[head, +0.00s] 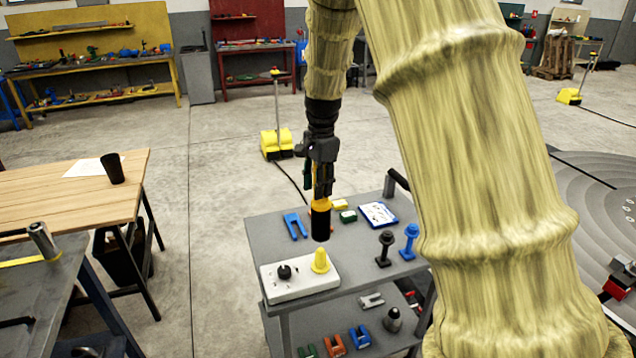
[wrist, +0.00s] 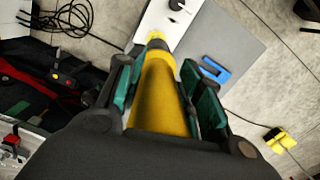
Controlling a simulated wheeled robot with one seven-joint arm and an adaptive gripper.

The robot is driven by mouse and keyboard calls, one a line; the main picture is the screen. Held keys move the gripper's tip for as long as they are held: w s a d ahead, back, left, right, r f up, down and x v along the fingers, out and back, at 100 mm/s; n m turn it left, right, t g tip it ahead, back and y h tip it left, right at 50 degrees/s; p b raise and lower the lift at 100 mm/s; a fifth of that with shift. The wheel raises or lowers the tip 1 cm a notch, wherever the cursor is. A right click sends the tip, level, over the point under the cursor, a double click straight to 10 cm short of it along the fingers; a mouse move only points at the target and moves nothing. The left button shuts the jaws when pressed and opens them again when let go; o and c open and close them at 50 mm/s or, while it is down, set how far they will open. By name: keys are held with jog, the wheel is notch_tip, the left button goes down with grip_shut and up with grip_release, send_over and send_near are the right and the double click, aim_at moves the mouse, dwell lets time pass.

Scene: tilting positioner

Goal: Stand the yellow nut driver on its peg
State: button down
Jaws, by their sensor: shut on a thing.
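My gripper (head: 322,190) is shut on the yellow nut driver (head: 320,206), which hangs upright with a black lower part. In the wrist view the driver (wrist: 160,95) runs away from me between the green finger pads. A yellow tapered peg (head: 320,263) stands on the right half of a white block (head: 302,287) on the cart. In the head view the driver's lower end is just above the peg, with a small gap. In the wrist view the driver hides most of the peg.
A black knob (head: 284,272) stands on the same block. The grey cart (head: 345,248) also holds a blue fork-shaped part (head: 295,225), a black post (head: 384,249) and a blue post (head: 409,242). A wooden table (head: 70,190) stands to the left, with open floor between.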

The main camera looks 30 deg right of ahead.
aim_at(318, 202)
jog(key=shift+s+a+r, duration=0.1)
jog(key=shift+a+r, duration=0.05)
jog(key=shift+r, duration=0.2)
jog(key=shift+s+f, duration=0.3)
jog(key=shift+f, duration=0.25)
jog(key=shift+w+f, duration=0.15)
jog(key=shift+f, duration=0.4)
jog(key=shift+w+f, duration=0.15)
jog(key=shift+f, duration=0.35)
jog(key=shift+s+f, duration=0.2)
jog(key=shift+f, duration=0.2)
jog(key=shift+w, duration=0.15)
